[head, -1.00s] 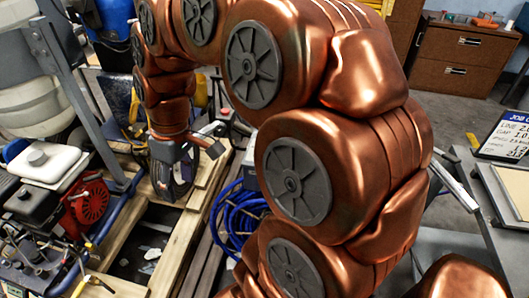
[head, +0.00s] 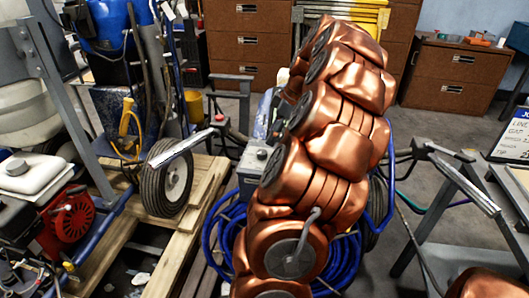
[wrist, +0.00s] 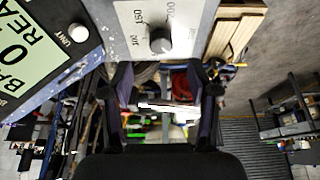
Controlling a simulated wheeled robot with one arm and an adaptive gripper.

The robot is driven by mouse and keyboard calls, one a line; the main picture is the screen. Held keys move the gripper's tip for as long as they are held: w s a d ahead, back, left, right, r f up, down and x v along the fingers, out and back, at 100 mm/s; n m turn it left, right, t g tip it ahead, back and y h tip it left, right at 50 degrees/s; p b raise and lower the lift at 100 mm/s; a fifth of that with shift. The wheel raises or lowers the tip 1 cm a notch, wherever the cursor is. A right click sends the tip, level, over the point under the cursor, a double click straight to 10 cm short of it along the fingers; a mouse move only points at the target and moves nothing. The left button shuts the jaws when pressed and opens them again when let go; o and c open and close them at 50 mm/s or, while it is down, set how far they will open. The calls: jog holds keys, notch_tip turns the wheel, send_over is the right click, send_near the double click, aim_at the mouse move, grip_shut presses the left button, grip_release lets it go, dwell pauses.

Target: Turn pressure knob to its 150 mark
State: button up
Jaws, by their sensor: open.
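The pressure knob (wrist: 160,40) is a small dark round knob with a grey top, on a pale panel (wrist: 190,30) at the top of the wrist view. Printed marks including 100 and 150 curve around its left and upper sides. I cannot make out which mark it points to. My gripper (wrist: 163,76) is open and empty, its two dark fingers apart just below the knob in the picture. No contact with the knob shows. In the head view my arm hides the gripper, and I cannot pick out the knob there.
A green-lit display (wrist: 30,45) with a white UNIT button (wrist: 79,32) is left of the knob. In the head view, a wheel (head: 167,178), wooden pallet (head: 195,205), blue hose (head: 345,262) and grey metal frame (head: 450,215) crowd the floor. Brown cabinets (head: 247,45) stand behind.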

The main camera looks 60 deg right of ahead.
aim_at(263, 152)
jog(key=x, duration=0.7)
jog(key=shift+w+f, duration=0.1)
grip_shut()
dwell(0.4)
